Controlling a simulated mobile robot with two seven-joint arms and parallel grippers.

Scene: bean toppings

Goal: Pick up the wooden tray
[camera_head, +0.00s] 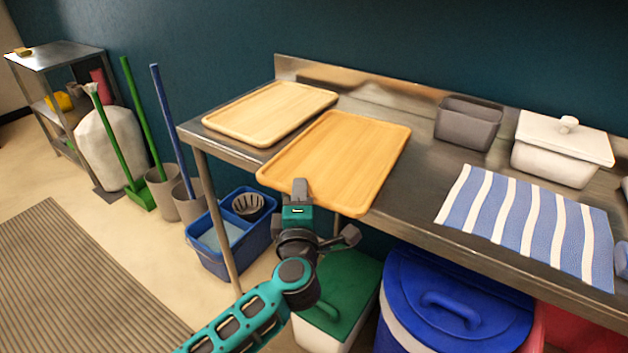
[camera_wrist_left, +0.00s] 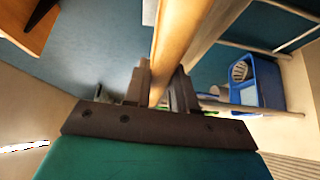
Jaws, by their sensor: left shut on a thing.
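A wooden tray (camera_head: 345,155) with a raised rim is at the front edge of the steel counter, its near end sticking out past the edge. My left gripper (camera_head: 299,192) is at the near rim of this tray and shut on it. In the left wrist view the tray (camera_wrist_left: 172,45) shows edge-on, running between the two fingers of the gripper (camera_wrist_left: 165,88). A second, paler wooden tray (camera_head: 270,112) lies on the counter to the left, behind the held one. My right gripper is not in view.
The steel counter (camera_head: 425,205) also bears a grey bin (camera_head: 468,124), a white lidded box (camera_head: 562,150) and a striped cloth (camera_head: 530,222). Below are a blue bucket (camera_head: 228,238), a green-lidded bin (camera_head: 345,290) and a blue-lidded bin (camera_head: 455,300).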

